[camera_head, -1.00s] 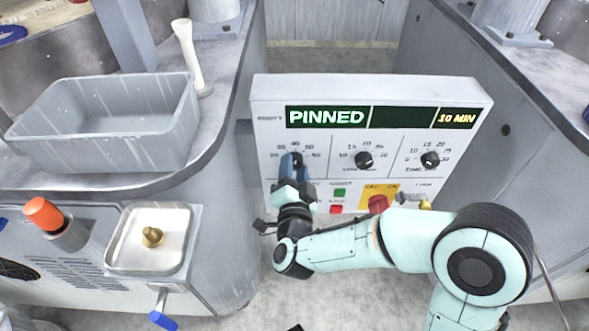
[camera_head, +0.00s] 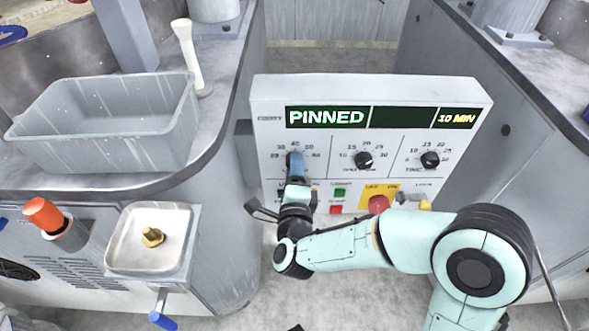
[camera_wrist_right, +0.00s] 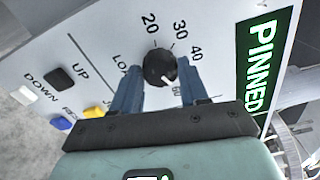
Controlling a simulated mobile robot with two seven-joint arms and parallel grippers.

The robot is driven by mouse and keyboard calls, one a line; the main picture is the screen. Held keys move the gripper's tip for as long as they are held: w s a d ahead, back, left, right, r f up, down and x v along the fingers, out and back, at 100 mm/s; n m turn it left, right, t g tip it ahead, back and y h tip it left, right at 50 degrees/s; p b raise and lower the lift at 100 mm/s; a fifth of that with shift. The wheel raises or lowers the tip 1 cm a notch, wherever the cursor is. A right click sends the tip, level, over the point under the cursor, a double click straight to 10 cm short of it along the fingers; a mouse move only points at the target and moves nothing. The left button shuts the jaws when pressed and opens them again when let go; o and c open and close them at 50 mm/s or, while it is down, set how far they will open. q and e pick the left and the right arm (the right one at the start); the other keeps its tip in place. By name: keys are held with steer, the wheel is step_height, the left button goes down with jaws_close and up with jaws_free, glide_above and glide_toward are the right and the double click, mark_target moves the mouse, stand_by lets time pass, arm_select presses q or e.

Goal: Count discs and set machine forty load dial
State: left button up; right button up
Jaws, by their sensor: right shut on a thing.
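The load dial (camera_wrist_right: 158,66) is a black round knob with a white mark in the right wrist view. Its scale shows 20, 30 and 40, and a figure that looks like 60 lies partly behind a finger. The white mark points down and right, past 40, toward that figure. My right gripper (camera_head: 295,157) is shut on this dial, one blue finger on each side; in the head view it hides most of the knob. The control panel (camera_head: 270,92) has a display reading PINNED and 10 MIN. My left gripper is out of view. I make out no discs.
Two more black dials, a middle one (camera_head: 364,160) and a time dial (camera_head: 430,160), sit to the right. Below are green and red buttons and a red knob (camera_head: 379,204) on yellow. A grey bin (camera_head: 110,120) stands on the left counter.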

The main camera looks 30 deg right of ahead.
steer(key=shift+r+m, duration=0.1)
steer(key=shift+m, duration=1.1)
steer(key=o, duration=1.1)
steer(key=shift+w, duration=0.1)
steer(key=shift+c, duration=0.2)
